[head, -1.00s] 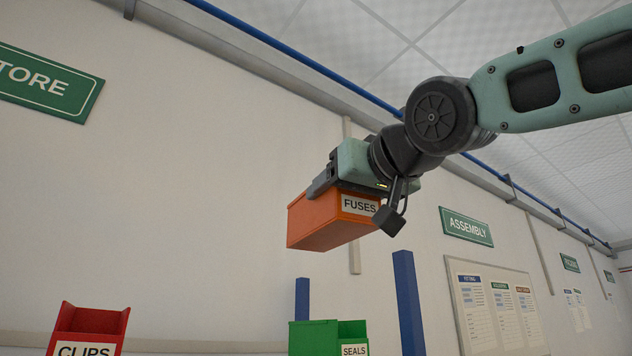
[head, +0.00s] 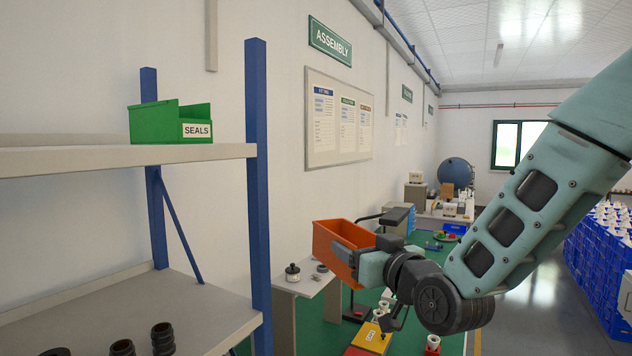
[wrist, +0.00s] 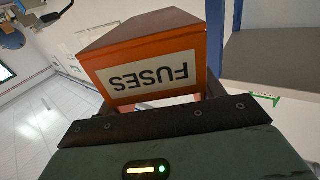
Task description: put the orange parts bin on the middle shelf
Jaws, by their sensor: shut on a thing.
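The orange parts bin (head: 337,245) is held in the air by my gripper (head: 366,262), to the right of the shelf unit's blue front post in the head view. In the wrist view the bin (wrist: 140,50) fills the upper middle, its FUSES label upside down, and my gripper (wrist: 155,125) is shut on it. In the head view the bin is roughly level, its open top upward. The middle shelf (head: 130,310) is probably the lower grey board at left, below the upper board (head: 100,158); other levels are out of view.
A green SEALS bin (head: 172,124) stands on the upper board. Several black ribbed parts (head: 162,338) stand near the lower board's front. The blue post (head: 258,190) stands between shelf and bin. A small side table (head: 305,284) with parts is behind the bin.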

